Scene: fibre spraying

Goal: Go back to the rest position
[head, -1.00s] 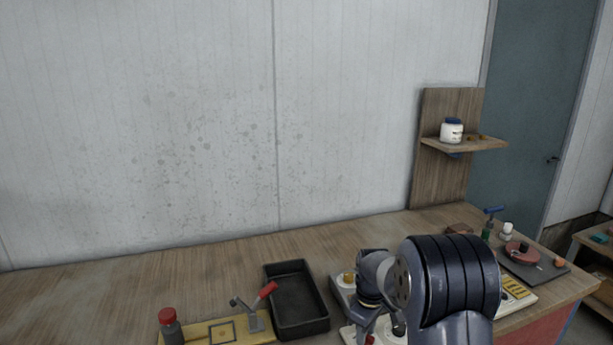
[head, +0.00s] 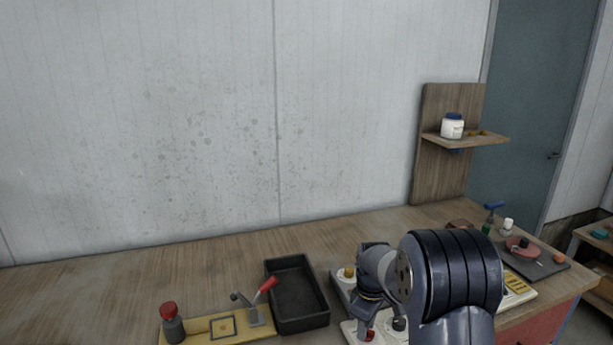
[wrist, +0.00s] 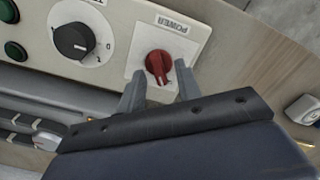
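My gripper (wrist: 160,82) is open in the wrist view, its two grey fingers apart with nothing held between them. A red rotary knob (wrist: 158,64) marked POWER sits on a white panel (wrist: 112,35) just beyond the fingertips. I cannot tell whether the fingers touch it. A red knob (head: 370,336) shows below the wrist there.
On the wooden bench (head: 130,275) are a black tray (head: 322,322), a yellow plate (head: 200,328) with a red-handled clamp (head: 264,289), and a red-capped bottle (head: 173,328).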

